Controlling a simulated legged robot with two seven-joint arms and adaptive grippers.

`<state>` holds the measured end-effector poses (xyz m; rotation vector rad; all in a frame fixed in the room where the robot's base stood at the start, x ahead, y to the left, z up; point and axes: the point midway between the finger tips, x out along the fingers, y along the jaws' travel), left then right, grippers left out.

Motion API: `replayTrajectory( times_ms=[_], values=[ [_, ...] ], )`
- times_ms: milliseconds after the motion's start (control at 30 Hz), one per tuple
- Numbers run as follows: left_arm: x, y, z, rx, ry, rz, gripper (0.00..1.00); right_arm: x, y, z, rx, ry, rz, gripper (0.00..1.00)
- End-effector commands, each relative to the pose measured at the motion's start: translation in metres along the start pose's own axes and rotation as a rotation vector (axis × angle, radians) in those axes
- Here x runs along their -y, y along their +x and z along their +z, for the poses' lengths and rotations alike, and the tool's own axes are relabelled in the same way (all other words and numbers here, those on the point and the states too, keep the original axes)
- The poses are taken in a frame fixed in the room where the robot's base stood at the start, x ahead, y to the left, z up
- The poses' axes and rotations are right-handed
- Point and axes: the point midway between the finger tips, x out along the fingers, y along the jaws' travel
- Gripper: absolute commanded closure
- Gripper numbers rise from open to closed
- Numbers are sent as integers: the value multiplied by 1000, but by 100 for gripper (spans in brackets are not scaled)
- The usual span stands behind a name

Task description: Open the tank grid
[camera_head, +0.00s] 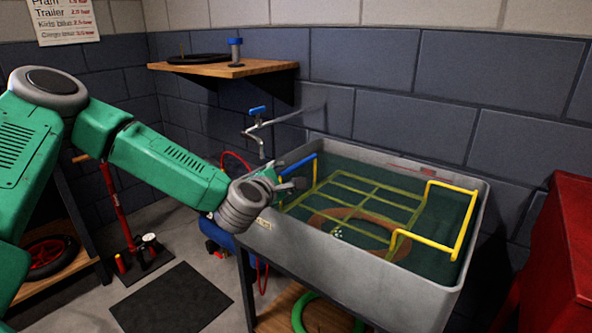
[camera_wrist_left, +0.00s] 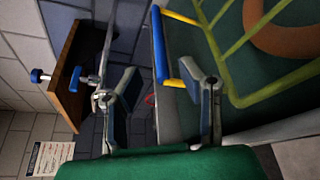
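A grey tank (camera_head: 340,270) holds dark green water, with a yellow grid (camera_head: 372,194) lying flat inside it. A yellow handle (camera_head: 463,225) stands up at the grid's right end. A blue-gripped handle (camera_head: 300,164) is at its left end, by the tank's left rim; it also shows in the left wrist view (camera_wrist_left: 159,48). My left gripper (camera_head: 286,178) is at the left rim, close to the blue handle. In the left wrist view its fingers (camera_wrist_left: 163,82) are wide apart with nothing held, and the blue bar lies ahead of the gap. My right gripper is out of view.
A tap with a blue lever (camera_head: 257,111) rises behind the tank's left corner. A wooden shelf (camera_head: 225,70) is on the back wall. A red cabinet (camera_head: 560,260) stands at right. A black mat (camera_head: 172,300) lies on the floor.

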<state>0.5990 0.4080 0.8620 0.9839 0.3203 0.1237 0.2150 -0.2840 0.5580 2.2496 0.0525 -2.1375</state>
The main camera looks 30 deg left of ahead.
Motion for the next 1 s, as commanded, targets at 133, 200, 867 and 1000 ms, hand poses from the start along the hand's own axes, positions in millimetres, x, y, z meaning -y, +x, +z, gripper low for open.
replayTrajectory(
  times_ms=[133,200,867,1000],
  values=[
    [2,35,-1,-1,3,1,66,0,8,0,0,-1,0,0],
    [2,48,-1,-1,1,1,66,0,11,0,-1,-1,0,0],
    [0,90,0,0,0,0,66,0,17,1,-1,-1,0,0],
    [0,89,0,0,0,-1,100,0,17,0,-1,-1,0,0]
  ],
)
